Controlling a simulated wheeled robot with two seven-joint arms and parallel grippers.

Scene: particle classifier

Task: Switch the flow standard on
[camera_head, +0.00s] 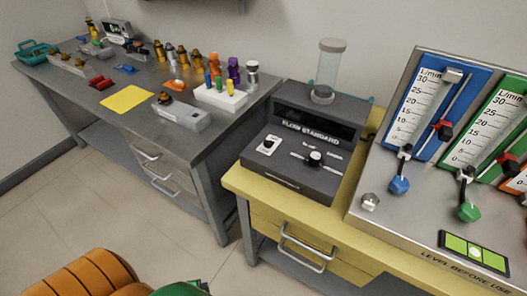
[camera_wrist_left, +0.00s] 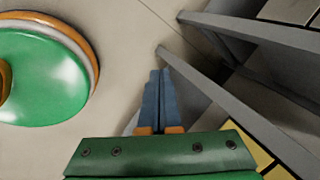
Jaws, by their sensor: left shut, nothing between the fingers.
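The flow standard (camera_head: 287,178) is a dark grey box on the yellow bench in the head view. My left gripper (camera_wrist_left: 158,98) is shut and empty in the left wrist view, over the floor beside the bench legs. The head view shows only green and orange parts of my left arm at the bottom edge. My right gripper is not in view.
A sloped panel (camera_head: 370,175) with blue, green and orange flow meters stands right of the flow standard. A grey bench (camera_head: 75,82) at the left carries bottles, a yellow sheet (camera_head: 127,99) and small instruments. Open floor (camera_head: 120,215) lies in front.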

